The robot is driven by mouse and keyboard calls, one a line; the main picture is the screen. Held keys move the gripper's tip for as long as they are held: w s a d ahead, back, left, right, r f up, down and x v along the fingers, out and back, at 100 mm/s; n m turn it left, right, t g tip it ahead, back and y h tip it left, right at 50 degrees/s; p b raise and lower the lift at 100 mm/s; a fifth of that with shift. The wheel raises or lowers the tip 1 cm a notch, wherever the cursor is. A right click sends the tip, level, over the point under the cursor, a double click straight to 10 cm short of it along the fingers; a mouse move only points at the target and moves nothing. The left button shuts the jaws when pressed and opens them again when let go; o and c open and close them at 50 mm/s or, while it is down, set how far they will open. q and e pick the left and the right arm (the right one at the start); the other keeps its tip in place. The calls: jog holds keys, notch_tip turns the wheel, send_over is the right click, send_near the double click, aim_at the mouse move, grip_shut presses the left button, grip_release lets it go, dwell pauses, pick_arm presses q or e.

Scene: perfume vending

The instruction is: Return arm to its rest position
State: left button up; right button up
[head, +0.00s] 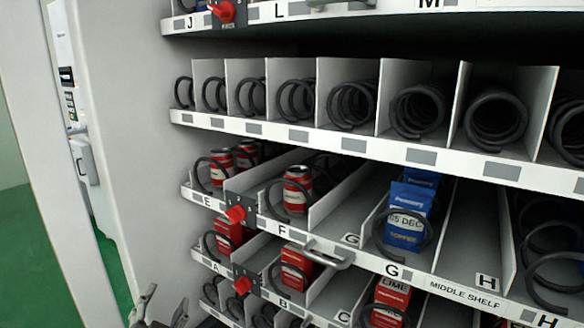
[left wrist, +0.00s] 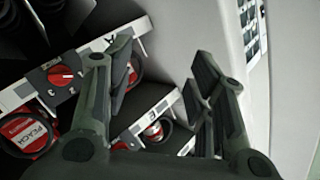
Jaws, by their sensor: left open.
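My left gripper (head: 160,312) shows at the bottom left edge of the head view, below and left of the shelves, beside the machine's inner side wall. In the left wrist view the left gripper (left wrist: 165,85) has its two dark fingers spread apart with nothing between them. Behind the fingers are shelf fronts with red products and a red dial (left wrist: 62,76). The gripper looks apart from them, but the exact gap is hard to tell. My right gripper is in neither view.
The vending machine's middle shelf (head: 430,282) holds red cans (head: 297,188) and blue boxes (head: 406,217) in coil lanes. The shelf above has empty coils (head: 350,104). A handle (head: 318,254) and red dials (head: 236,214) stick out. Green floor (head: 35,260) is free at left.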

pick_arm(q)
jog(key=s+d+f+n+g+h, duration=0.1)
jog(key=s+d+f+n+g, duration=0.1)
jog(key=s+f+g, duration=0.8)
jog(key=s+d+f+n+g+h, duration=0.1)
jog(key=s+d+f+g+h, duration=0.15)
jog(key=s+f, duration=1.3)
notch_tip(320, 180, down, 24)
jog(key=s+g, duration=0.2)
jog(key=s+a+f, duration=0.3)
jog(key=s+f, duration=1.3)
jog(key=s, duration=0.1)
jog(key=shift+a+f+g+y, duration=0.2)
jog(key=shift+f+g+y, duration=0.05)
jog(key=shift+g+y, duration=0.2)
